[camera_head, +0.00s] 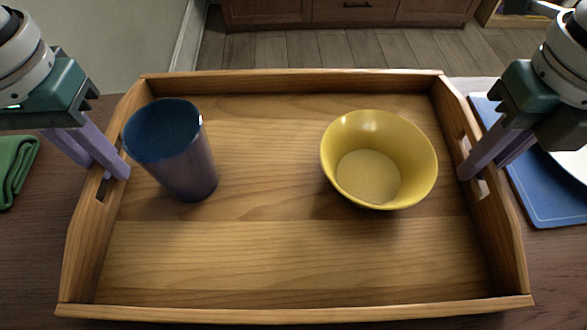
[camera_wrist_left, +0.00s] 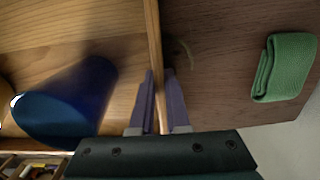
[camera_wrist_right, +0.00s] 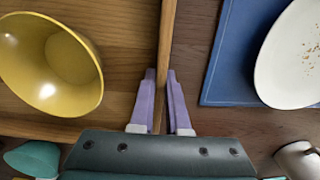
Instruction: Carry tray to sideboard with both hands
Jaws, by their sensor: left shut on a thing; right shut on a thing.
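A wooden tray (camera_head: 290,258) with raised walls and slotted end handles fills the middle of the head view, over a dark wooden table. A dark blue cup (camera_head: 183,160) stands upright on its left part. A yellow bowl (camera_head: 378,160) sits on its right part. My left gripper (camera_head: 118,172) is shut on the tray's left end wall at the handle; the left wrist view (camera_wrist_left: 158,80) shows one finger on each side. My right gripper (camera_head: 470,172) is shut on the right end wall the same way, also seen in the right wrist view (camera_wrist_right: 162,80).
A folded green cloth (camera_head: 14,168) lies left of the tray. A blue placemat (camera_head: 540,190) with a white plate (camera_wrist_right: 292,55) lies to the right. A mug (camera_wrist_right: 297,160) and a teal item (camera_wrist_right: 35,158) show in the right wrist view. Wooden cabinets (camera_head: 350,12) stand across the floor.

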